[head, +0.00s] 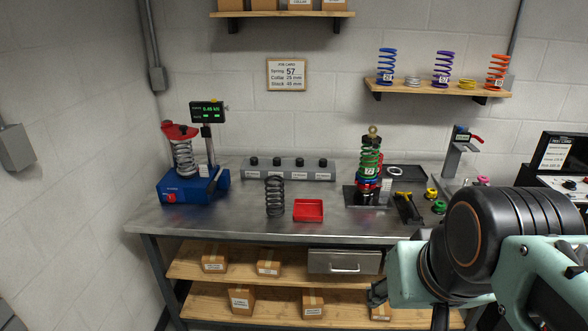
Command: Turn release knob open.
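No part in the head view is readably marked as the release knob. A blue press (193,187) at the left of the bench holds a grey spring (183,157) under a red top piece. It has a small red part (170,197) on its front and a dark lever-like part (215,181) at its right. A grey block (289,171) behind the middle carries several black knobs (277,161); its labels are too small to read. My gripper (378,293) shows only as a dark part in front of the lower shelves; its opening cannot be made out.
A dark spring (275,196) and a red tray (308,210) stand mid-bench. A green-spring shock (369,160) stands upright at the right. A grey stand (455,150) and a control box (562,180) are farther right. Free bench top (240,218) lies in front.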

